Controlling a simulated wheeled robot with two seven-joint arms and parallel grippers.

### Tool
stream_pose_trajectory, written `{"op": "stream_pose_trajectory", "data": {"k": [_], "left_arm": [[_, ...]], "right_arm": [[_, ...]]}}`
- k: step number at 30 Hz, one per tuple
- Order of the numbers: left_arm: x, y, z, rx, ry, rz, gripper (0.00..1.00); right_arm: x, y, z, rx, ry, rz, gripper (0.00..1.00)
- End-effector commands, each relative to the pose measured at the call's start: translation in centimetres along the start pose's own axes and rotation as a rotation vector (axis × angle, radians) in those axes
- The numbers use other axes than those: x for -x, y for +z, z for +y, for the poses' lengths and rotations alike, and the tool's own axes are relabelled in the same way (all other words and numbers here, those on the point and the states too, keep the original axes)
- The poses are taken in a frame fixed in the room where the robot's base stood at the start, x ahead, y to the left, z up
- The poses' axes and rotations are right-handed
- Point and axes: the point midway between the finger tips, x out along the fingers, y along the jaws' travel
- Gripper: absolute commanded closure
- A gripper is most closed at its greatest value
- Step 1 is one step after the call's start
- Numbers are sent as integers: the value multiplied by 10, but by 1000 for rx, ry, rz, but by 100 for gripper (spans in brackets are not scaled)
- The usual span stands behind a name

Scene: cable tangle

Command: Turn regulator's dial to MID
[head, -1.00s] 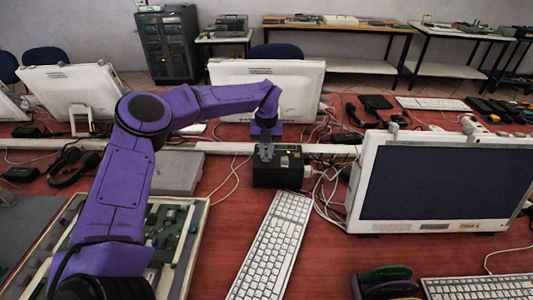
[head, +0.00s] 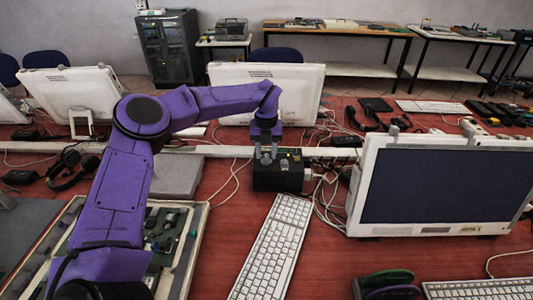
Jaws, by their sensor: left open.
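The regulator (head: 279,177) is a small black box on the red table, just left of a tangle of white cables. My left gripper (head: 266,160) is over its top from behind, fingers pointing down and apart. The fingers are at the left part of the box's top. The dial is hidden or too small to make out, so its setting cannot be read. I cannot tell whether the fingers touch it. My right gripper is not in view.
A white keyboard (head: 271,248) lies in front of the regulator. A monitor (head: 440,185) stands to the right, and another monitor (head: 300,92) stands behind. White cables (head: 328,195) run beside the box. An open case with circuit boards (head: 172,226) lies at the left.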

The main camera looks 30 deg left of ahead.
Motion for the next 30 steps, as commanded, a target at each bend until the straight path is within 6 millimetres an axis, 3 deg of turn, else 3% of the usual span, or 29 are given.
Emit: {"op": "stream_pose_trajectory", "data": {"k": [9, 12, 17, 30], "left_arm": [[72, 1, 0, 1, -2, -6, 60], [88, 1, 0, 1, -1, -4, 60], [97, 0, 0, 1, -1, -2, 60], [97, 0, 0, 0, -1, -2, 60]], "right_arm": [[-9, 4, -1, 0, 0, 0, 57], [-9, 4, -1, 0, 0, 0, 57], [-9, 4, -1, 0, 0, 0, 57], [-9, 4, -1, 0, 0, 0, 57]]}}
